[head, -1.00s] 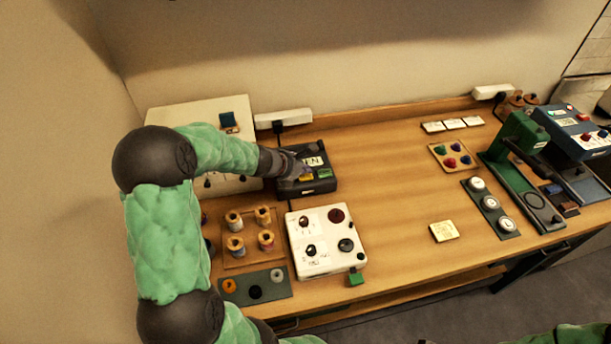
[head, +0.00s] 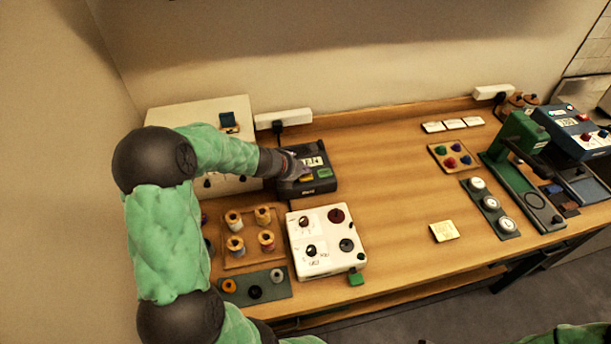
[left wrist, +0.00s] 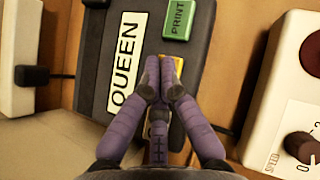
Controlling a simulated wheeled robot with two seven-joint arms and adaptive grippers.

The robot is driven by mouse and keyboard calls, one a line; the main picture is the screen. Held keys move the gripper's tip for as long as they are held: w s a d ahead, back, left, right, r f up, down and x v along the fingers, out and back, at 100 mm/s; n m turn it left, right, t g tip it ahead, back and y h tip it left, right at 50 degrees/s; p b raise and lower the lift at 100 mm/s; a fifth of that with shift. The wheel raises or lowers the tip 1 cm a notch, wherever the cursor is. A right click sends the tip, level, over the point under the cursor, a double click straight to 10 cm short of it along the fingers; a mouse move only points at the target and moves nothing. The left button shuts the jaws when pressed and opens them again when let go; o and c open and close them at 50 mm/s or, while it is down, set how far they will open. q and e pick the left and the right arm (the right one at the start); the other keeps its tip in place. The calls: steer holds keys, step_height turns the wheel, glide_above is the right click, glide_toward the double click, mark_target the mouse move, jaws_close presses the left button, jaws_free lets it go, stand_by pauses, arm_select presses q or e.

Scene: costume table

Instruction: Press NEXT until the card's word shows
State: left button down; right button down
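The dark label device (head: 322,185) stands at the back left of the table. In the left wrist view its white display (left wrist: 126,62) reads QUEEN. A green PRINT button (left wrist: 179,19) sits beside the display. A yellow button (left wrist: 178,64) lies under my fingers, its label hidden. My left gripper (left wrist: 160,72) is shut, with nothing seen between its fingers. Its tips are over the yellow button; I cannot tell whether they touch it. The left gripper also shows in the head view (head: 301,171). A pale card (head: 444,231) lies at the table's middle right, its print too small to read. My right gripper is out of view.
A white box with knobs (head: 325,241) stands just in front of the device. A tray of thread spools (head: 250,240) is at left. A green press (head: 520,150) and a blue machine (head: 575,132) stand at right. The middle of the table is clear.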

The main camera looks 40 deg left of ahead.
mark_target(305, 177)
arm_select(q)
steer(key=shift+f, duration=0.35)
steer(key=shift+f+b, duration=0.45)
steer(key=shift+b, duration=0.25)
stand_by(0.4)
stand_by(0.4)
steer(key=shift+r+p, duration=0.9)
step_height(305, 177, up, 5)
steer(key=p, duration=0.4)
steer(key=shift+p, duration=0.4)
stand_by(2.4)
